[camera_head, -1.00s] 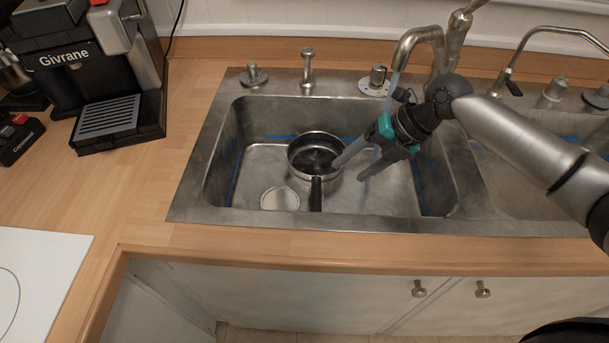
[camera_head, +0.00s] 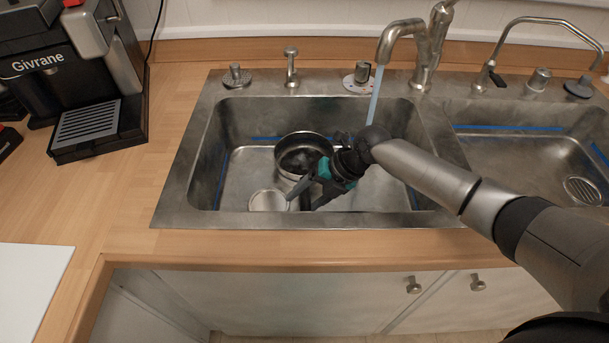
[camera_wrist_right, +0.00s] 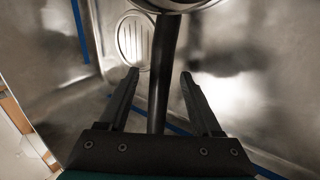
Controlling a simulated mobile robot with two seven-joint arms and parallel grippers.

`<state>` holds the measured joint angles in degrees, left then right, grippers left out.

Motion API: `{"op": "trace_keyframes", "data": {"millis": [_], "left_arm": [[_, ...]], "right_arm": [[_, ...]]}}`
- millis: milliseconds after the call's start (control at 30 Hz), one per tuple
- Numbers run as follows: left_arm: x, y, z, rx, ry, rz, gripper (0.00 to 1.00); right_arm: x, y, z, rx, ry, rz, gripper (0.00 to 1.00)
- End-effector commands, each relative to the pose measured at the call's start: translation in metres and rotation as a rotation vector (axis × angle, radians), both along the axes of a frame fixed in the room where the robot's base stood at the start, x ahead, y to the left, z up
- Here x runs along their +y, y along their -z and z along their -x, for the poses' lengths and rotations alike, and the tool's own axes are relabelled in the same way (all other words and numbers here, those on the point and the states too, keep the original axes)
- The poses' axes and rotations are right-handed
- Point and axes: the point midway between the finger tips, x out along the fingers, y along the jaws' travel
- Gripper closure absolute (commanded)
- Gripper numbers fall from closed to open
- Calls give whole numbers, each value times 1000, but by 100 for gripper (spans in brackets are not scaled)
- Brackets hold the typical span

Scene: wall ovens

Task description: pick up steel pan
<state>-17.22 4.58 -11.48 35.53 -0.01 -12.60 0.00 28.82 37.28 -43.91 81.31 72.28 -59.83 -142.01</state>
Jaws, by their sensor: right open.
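The steel pan (camera_head: 304,144) sits in the left sink basin, with a dark inside and a black handle pointing toward the basin's front wall. The right gripper (camera_head: 298,200) is down in the basin at the handle, and partly covers it in the head view. In the right wrist view, the black handle (camera_wrist_right: 163,75) runs between the two open fingers of the right gripper (camera_wrist_right: 159,75), with a gap on each side. The pan's rim shows at the top of that view. The left gripper is not in view.
The sink basin (camera_head: 222,165) has walls on all sides and a round drain (camera_head: 268,200) left of the gripper. A faucet (camera_head: 400,38) pours water behind my right arm. A coffee machine (camera_head: 80,75) stands on the wooden counter at the left. A second basin lies to the right.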

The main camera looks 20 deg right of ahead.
Motion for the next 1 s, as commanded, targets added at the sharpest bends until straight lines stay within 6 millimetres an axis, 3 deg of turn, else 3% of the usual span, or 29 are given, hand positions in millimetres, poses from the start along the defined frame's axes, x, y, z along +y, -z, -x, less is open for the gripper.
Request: {"op": "trace_keyframes", "data": {"millis": [267,833,1000], "left_arm": [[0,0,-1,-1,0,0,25],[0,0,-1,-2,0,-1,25],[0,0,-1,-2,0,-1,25]], "right_arm": [[2,3,-1,-2,-1,1,34],[2,3,-1,-1,0,0,97],[2,3,-1,-1,0,0,100]]}}
